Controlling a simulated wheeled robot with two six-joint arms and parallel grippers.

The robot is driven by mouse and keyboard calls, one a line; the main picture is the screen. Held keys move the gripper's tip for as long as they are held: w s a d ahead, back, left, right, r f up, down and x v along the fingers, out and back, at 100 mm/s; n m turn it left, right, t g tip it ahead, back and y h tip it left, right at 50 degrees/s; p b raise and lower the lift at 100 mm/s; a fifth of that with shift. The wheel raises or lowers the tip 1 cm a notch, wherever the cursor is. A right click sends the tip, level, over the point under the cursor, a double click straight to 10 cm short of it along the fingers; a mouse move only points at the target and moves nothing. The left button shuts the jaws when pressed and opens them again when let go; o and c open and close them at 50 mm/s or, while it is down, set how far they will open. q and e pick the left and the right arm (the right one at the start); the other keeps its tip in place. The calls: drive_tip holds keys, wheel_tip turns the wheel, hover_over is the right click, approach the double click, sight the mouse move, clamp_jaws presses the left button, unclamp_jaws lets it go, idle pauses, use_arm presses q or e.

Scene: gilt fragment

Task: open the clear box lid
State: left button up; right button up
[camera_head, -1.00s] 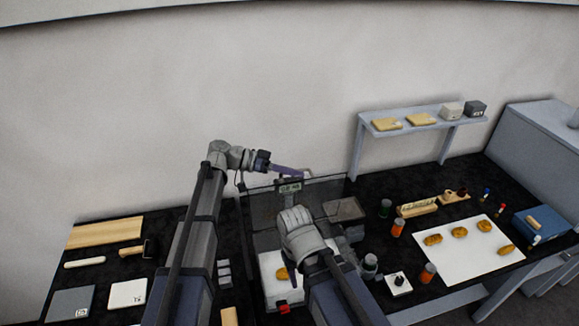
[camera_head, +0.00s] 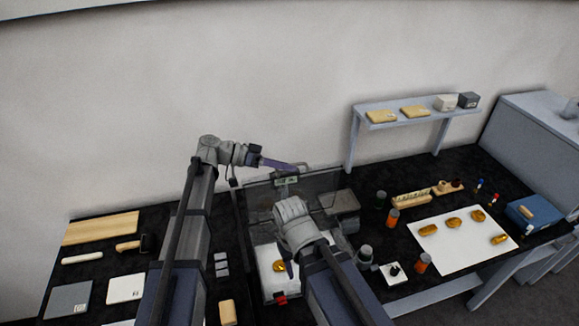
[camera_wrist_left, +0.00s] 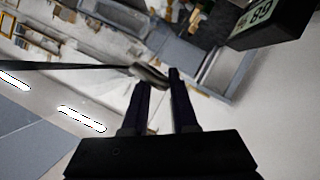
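The clear box lid (camera_head: 265,204) stands raised and steeply tilted behind its box in the head view. The box (camera_head: 268,300) holds a white sheet with a golden piece (camera_head: 279,267) on it. My left gripper (camera_head: 304,170) is at the lid's upper edge. In the left wrist view its two dark fingers (camera_wrist_left: 160,88) are a small gap apart, with a grey handle-like piece (camera_wrist_left: 150,74) at their tips; whether they clamp it is unclear. My right gripper (camera_head: 289,269) points down over the box beside the golden piece, mostly hidden by its wrist.
A small display reading 89 (camera_head: 287,181) is near the lid's top; it also shows in the left wrist view (camera_wrist_left: 262,14).

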use_arm(q)
drive_tip(key=p+v, duration=0.1)
drive_tip(key=v, duration=0.5)
drive_tip(key=shift+a+p, duration=0.2)
drive_tip(key=shift+p, duration=0.1)
drive_tip(key=p+v, duration=0.3)
drive_tip(key=v, duration=0.6)
idle(0.6)
idle(0.7)
